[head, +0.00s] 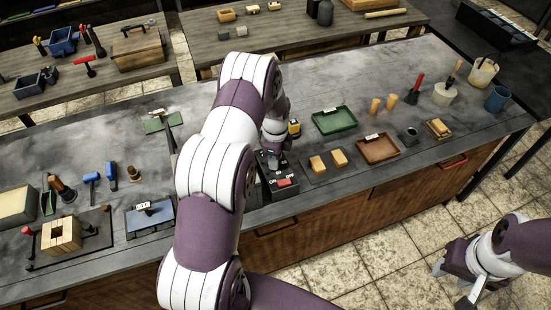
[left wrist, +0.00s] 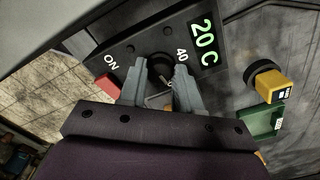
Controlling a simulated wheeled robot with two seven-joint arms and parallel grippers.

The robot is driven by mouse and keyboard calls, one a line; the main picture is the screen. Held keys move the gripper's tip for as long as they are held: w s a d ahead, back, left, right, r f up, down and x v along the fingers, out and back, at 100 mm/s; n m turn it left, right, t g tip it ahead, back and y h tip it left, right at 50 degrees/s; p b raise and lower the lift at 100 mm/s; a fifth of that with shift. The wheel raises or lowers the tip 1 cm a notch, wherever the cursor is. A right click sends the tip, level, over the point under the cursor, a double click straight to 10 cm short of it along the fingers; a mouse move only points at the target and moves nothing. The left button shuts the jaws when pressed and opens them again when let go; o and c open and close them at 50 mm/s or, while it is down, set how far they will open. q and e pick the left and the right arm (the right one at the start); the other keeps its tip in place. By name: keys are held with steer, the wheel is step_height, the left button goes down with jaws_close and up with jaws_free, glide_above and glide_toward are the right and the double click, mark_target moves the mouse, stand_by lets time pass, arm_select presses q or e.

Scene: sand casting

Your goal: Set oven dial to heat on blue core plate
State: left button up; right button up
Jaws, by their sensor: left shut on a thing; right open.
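My left gripper (head: 272,158) is at the dark oven control panel (head: 262,192). In the left wrist view, its two grey fingertips (left wrist: 160,80) are shut on the black dial (left wrist: 159,66), which they partly hide. A "40" mark shows beside the dial, and the green display (left wrist: 203,42) reads 20 C. A red switch (left wrist: 108,85) next to "ON" also shows in the head view (head: 284,183). The blue core plate (head: 137,221) lies on the bench left of my arm, with a small pale piece on it. My right gripper (head: 464,287) is open and empty, off the bench above the floor.
A green tray (head: 334,121), a brown tray (head: 378,149) and two tan blocks (head: 329,161) lie right of the panel. A wooden box (head: 62,234) and hand tools occupy the bench's left end.

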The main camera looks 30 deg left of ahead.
arm_select(q)
steer(key=shift+w+m, duration=0.1)
steer(key=shift+m, duration=0.7)
steer(key=shift+r, duration=0.1)
steer(key=o, duration=1)
steer(key=shift+o, duration=0.2)
step_height(320, 180, up, 13)
steer(key=b, duration=0.2)
steer(key=shift+b, duration=0.35)
steer(key=shift+f, duration=0.2)
